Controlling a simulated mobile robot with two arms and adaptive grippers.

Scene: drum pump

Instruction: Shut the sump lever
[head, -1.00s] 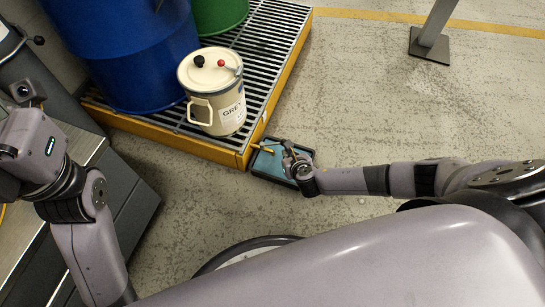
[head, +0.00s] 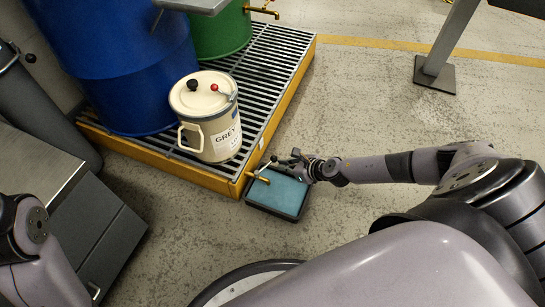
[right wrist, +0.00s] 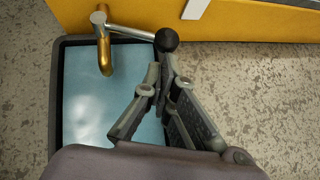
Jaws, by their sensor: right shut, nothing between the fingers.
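The sump lever (right wrist: 127,31) is a grey bar on the brass spout (right wrist: 103,55) at the pallet's corner. It points right, along the yellow wall, and ends in a black knob (right wrist: 166,40). In the head view the spout (head: 258,176) and the small lever (head: 268,164) show just left of my right gripper (head: 293,161). In the right wrist view my right gripper (right wrist: 161,76) is shut and empty, its tips just below the knob; whether they touch it I cannot tell. My left gripper is out of view.
A blue tray (head: 284,212) lies on the floor under the spout. The yellow spill pallet (head: 190,176) bears a cream can (head: 212,152), a blue drum (head: 115,70) and a green drum (head: 218,30). The concrete floor to the right is open up to a grey post (head: 445,45).

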